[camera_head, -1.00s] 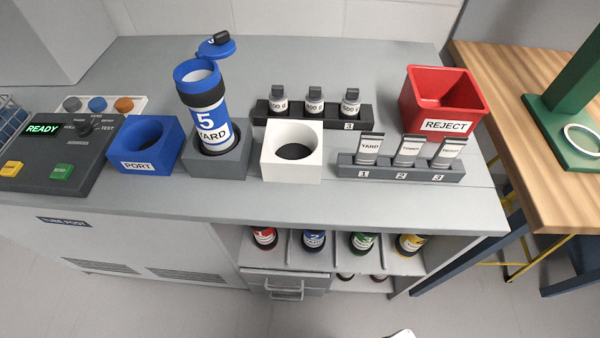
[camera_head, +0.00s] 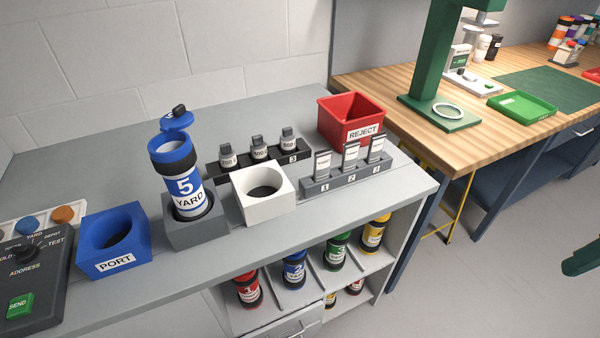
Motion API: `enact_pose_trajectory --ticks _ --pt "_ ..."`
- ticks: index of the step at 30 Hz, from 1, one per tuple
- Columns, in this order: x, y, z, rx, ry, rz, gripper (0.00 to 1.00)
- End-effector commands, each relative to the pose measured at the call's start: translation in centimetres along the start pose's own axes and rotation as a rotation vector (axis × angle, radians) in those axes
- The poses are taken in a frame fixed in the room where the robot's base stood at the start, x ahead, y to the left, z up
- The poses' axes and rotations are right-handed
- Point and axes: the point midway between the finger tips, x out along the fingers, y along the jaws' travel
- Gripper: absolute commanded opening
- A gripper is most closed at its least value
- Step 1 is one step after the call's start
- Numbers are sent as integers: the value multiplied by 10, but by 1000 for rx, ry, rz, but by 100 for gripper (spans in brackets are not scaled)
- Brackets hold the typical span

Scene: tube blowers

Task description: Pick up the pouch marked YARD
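The pouch marked YARD (camera_head: 322,163) stands upright in slot 1, the left slot of a grey three-slot rack (camera_head: 348,182) on the counter. Its label is too small to read now, but read YARD in the earlier head view. Two similar pouches stand beside it, in slot 2 (camera_head: 350,155) and slot 3 (camera_head: 376,149). My gripper is not in view.
Left of the rack are a white holder (camera_head: 264,207), a blue YARD canister (camera_head: 184,181) with its lid open, and a blue PORT block (camera_head: 113,243). A red REJECT bin (camera_head: 350,117) stands behind. A dark green object (camera_head: 584,258) shows at the right edge.

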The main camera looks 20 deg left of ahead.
Motion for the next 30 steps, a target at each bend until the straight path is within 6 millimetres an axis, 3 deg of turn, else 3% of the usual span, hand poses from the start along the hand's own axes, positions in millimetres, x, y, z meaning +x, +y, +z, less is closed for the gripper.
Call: enact_pose_trajectory --ticks 5,9,12,16,21,24,30 --pt "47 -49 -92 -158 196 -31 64" --pt "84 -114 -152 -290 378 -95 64" --pt "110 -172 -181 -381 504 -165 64" --pt "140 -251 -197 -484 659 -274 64" --pt "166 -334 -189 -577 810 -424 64" --pt "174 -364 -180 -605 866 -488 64" --pt "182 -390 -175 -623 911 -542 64"
